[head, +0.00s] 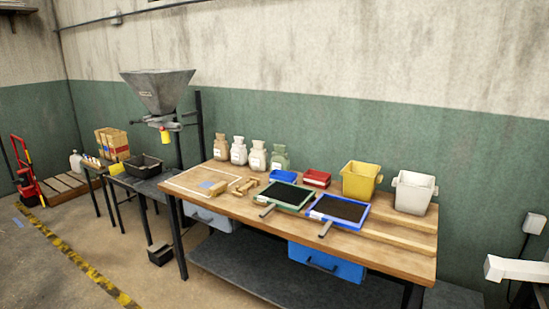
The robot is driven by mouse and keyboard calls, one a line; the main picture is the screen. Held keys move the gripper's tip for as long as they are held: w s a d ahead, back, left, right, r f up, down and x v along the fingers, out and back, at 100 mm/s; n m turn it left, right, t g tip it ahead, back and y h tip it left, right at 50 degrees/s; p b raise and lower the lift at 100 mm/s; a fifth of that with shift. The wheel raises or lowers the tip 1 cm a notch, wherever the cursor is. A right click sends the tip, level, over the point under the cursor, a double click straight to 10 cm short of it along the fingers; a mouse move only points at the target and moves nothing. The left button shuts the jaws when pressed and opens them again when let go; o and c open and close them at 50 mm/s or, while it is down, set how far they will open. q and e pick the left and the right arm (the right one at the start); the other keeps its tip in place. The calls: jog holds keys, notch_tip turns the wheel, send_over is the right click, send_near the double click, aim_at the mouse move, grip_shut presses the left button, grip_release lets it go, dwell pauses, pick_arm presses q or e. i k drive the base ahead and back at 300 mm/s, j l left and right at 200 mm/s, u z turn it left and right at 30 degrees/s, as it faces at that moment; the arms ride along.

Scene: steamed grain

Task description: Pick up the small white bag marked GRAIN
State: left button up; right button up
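Several small bags stand upright in a row at the back of the wooden workbench (400,262), in the head view. From left to right they are a brown bag (221,148), a white bag (239,151), a cream-white bag (258,156) and a green bag (280,157). Each appears to have a pale label, but the print is too small to read, so I cannot tell which one is marked GRAIN.
The bench holds a yellow bin (361,181), a white bin (413,192), a green-framed tray (286,194), a blue-framed tray (338,210), a red box (316,178) and wooden blocks (245,187). A metal hopper (158,92) stands left. Floor (50,265) is open at front left.

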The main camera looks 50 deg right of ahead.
aim_at(239, 156)
jog(key=i+l+z, duration=0.15)
jog(key=z, duration=0.25)
jog(key=i+z, duration=0.7)
jog(key=z, duration=0.15)
jog(key=i+j+z, duration=0.2)
jog(key=z, duration=0.2)
jog(key=i+j+z, duration=0.1)
jog(key=i+j, duration=0.7)
jog(key=i, duration=0.15)
